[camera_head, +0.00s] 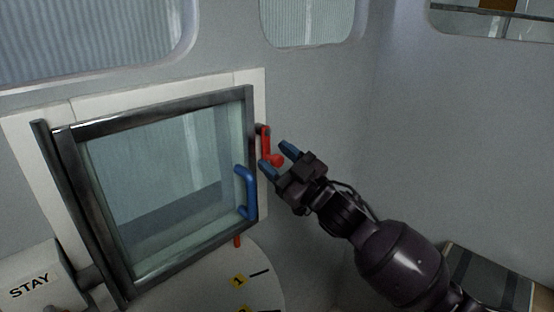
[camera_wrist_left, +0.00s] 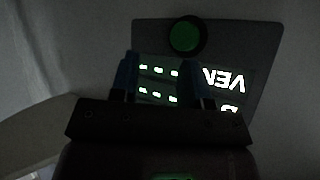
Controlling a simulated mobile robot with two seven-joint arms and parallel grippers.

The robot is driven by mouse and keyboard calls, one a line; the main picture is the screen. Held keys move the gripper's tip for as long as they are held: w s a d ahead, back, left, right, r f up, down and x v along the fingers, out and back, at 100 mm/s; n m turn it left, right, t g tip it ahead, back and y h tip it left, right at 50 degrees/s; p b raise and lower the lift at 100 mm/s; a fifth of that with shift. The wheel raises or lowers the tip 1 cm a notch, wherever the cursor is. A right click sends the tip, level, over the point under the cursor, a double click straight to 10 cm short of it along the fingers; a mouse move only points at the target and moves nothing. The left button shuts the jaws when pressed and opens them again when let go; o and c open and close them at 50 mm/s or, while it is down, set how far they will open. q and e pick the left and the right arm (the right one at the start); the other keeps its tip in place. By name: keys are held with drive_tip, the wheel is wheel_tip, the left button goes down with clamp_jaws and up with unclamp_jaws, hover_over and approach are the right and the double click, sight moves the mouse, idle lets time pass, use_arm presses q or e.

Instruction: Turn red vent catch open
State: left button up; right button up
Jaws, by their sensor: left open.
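The red vent catch (camera_head: 266,143) is on the right side of the window frame, a short red lever hanging down with a round knob at its lower end. My right gripper (camera_head: 277,157) reaches it from the right with its blue fingertips apart. The knob appears between or just beyond the fingertips; I cannot tell whether they touch it. My left gripper is out of the head view; in the left wrist view it (camera_wrist_left: 159,80) is open, with no object held between its fingers.
The glazed vent window (camera_head: 165,185) has a dark metal frame and a blue handle (camera_head: 249,192). A block marked STAY (camera_head: 33,284) is at lower left. The left wrist view shows a panel with a green button (camera_wrist_left: 187,35).

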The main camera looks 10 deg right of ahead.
drive_tip(key=b+v, duration=0.1)
drive_tip(key=v, duration=0.9)
drive_tip(key=shift+s+d, duration=0.2)
drive_tip(key=shift+s, duration=0.15)
drive_tip(key=shift+f, duration=0.1)
